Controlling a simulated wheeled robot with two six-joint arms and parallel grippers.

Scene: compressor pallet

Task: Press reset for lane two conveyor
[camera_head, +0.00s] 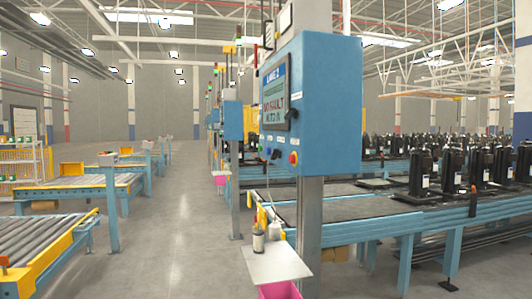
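A blue control box (331,108) labelled "LANE 2" is mounted on a grey post in the middle right of the head view. Its left-facing panel has a dark screen (277,104) with large text; part of it seems to read "FAULT". A row of small buttons sits under the screen. A red button (293,158) is at the panel's near lower corner. The other buttons are small and seen at a slant, so I cannot tell which is marked reset. Neither of my grippers is in view.
A small white shelf (284,265) with bottles sticks out below the box, above a pink bin (279,291). The lane conveyor (420,208) with black compressors runs to the right. A roller conveyor (30,245) stands at the left. The grey floor aisle (170,235) between is clear.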

